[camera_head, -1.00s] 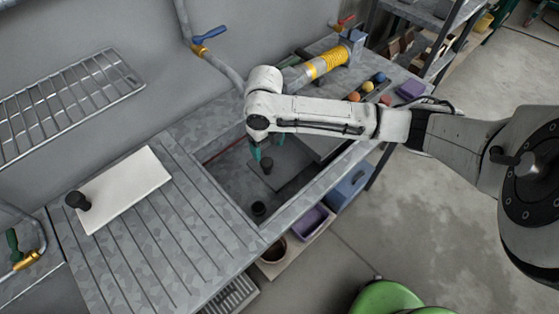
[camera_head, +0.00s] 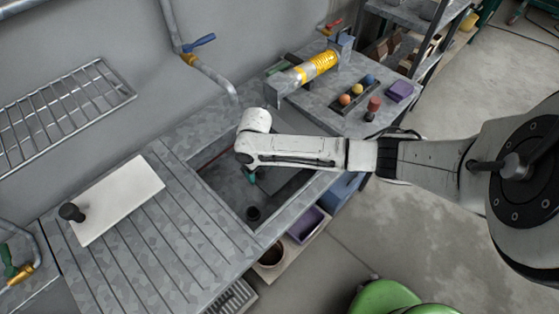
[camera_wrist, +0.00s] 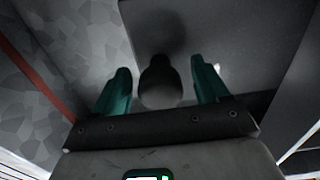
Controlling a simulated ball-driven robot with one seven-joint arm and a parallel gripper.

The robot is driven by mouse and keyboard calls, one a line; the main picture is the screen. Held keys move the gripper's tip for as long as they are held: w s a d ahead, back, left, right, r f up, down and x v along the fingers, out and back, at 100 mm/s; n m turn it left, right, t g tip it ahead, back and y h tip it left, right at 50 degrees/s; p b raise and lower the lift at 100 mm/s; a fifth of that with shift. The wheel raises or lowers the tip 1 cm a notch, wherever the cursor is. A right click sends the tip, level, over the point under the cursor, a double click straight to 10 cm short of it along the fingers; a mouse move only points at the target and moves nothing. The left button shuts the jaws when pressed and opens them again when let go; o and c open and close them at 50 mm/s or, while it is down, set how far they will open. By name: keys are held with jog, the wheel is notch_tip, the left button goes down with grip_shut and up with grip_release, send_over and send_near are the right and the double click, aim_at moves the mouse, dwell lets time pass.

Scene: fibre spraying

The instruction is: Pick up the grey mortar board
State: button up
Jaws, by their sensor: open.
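The grey mortar board (camera_wrist: 225,35) lies in the sink basin, a flat dark grey plate with a dark rounded handle (camera_wrist: 160,82). In the wrist view the handle stands between the two green fingers of my gripper (camera_wrist: 160,68), with a gap on both sides. The fingers are open and hold nothing. In the head view my gripper (camera_head: 252,177) reaches down into the basin. Part of the board (camera_head: 289,186) shows beside it, and my arm hides the rest of the board and its handle.
The sink (camera_head: 262,236) has raised rims around the basin, and a dark round drain piece (camera_head: 253,214) lies inside. A white board with a dark knob (camera_head: 118,200) rests on the left drainboard. Coloured balls (camera_head: 357,89) and a yellow-banded cylinder (camera_head: 318,66) are at upper right.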

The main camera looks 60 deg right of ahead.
jog(key=shift+f, duration=0.15)
jog(key=c, duration=1.4)
